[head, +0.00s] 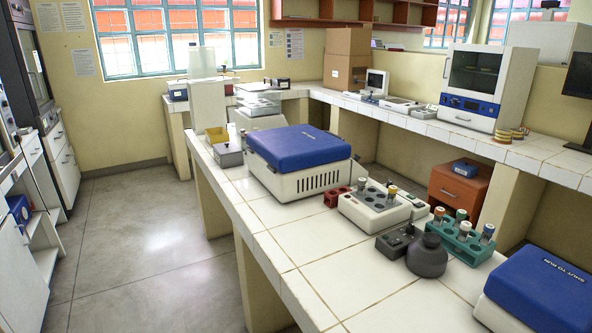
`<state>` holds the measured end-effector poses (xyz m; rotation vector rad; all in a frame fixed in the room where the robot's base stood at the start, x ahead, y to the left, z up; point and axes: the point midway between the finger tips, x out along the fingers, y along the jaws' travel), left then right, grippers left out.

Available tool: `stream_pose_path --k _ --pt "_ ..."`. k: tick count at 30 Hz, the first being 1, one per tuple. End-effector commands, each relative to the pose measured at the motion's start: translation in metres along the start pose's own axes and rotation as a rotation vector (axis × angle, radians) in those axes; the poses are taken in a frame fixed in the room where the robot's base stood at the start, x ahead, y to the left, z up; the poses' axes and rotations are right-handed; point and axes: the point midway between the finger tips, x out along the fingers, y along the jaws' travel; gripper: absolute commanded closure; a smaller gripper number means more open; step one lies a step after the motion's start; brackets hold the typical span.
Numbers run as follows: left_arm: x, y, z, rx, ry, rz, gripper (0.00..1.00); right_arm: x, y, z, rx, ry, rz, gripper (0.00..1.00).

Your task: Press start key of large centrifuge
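A large white machine with a blue lid (300,147) stands on the tiled bench in the middle of the head view. Its lid is down, and dark vent slots show on its side. A second machine with a blue lid (545,288) is cut off at the bottom right. Its lid is also down and bears the words "SHUT TO RUN". Both look like centrifuges; I cannot tell for sure which is the large one. No start key can be made out on either. Neither of my grippers is in view.
Between them stand a white block with round wells (382,208), a green tube rack (462,238), a small red rack (338,195) and a dark grey round vessel (427,256). Bare bench tiles (340,268) lie in front. Open floor (140,250) lies left of the bench.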

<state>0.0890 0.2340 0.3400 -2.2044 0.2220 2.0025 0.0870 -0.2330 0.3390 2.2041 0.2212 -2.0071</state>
Motion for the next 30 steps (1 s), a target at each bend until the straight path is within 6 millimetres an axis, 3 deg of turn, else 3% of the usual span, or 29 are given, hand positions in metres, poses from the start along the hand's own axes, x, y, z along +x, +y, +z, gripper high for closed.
stream_pose_path --k 4,23,30 --pt "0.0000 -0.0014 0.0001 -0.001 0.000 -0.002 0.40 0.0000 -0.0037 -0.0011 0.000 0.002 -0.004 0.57" --pt "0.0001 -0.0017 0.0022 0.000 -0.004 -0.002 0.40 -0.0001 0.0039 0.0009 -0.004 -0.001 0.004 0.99" --pt "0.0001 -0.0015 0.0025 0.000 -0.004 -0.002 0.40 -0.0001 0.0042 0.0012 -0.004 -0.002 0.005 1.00"
